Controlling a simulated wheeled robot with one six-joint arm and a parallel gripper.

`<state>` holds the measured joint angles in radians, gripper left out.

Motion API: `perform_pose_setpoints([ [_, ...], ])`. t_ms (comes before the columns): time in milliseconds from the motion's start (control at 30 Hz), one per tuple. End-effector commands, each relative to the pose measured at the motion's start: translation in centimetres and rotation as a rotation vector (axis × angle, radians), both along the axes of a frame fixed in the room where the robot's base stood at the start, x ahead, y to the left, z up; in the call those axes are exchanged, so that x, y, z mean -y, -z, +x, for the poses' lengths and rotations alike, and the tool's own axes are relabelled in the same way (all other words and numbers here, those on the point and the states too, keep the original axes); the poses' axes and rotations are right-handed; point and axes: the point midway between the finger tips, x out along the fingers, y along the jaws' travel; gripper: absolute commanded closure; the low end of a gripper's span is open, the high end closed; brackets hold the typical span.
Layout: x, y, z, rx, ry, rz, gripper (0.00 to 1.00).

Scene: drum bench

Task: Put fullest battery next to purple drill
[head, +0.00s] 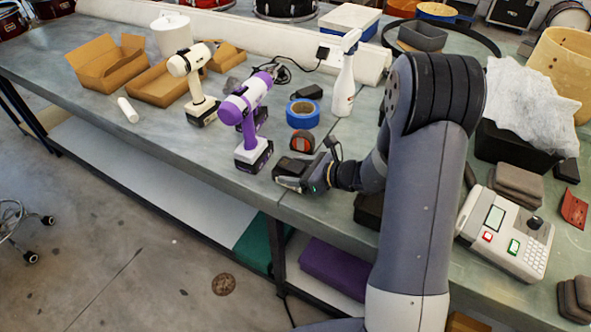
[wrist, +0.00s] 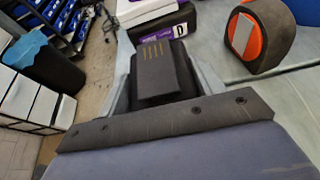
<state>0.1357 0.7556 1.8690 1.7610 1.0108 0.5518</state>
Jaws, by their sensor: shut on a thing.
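The purple and white drill (head: 246,112) stands upright on its dark base near the bench's front edge. In the wrist view its base with a purple band (wrist: 160,27) and a letter D shows just beyond my gripper. My gripper (head: 303,172) is at the front edge, to the right of the drill. It is shut on a black battery (wrist: 165,60), which lies between the two grey fingers in the wrist view. The battery is close to the drill base; I cannot tell whether they touch or whether the battery rests on the bench. Its charge level cannot be read.
A red and black tape measure (head: 302,142) and blue tape (head: 303,113) sit behind my gripper. A cream drill (head: 193,82) stands farther left. A white spray bottle (head: 344,88) is behind. A white device with keypad (head: 506,232) is at right.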

Motion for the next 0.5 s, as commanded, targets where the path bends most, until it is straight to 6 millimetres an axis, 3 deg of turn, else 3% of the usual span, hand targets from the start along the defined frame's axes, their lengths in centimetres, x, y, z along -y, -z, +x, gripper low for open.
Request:
perform_pose_setpoints([
  [33,0.0,0.3,0.01,0.001,0.0,0.0,0.66],
  [67,0.0,0.16,0.0,0.0,0.0,0.0,0.34],
  [300,0.0,0.13,-0.01,0.0,0.0,0.0,0.15],
  [500,0.01,0.1,-0.01,0.0,0.0,0.0,0.15],
])
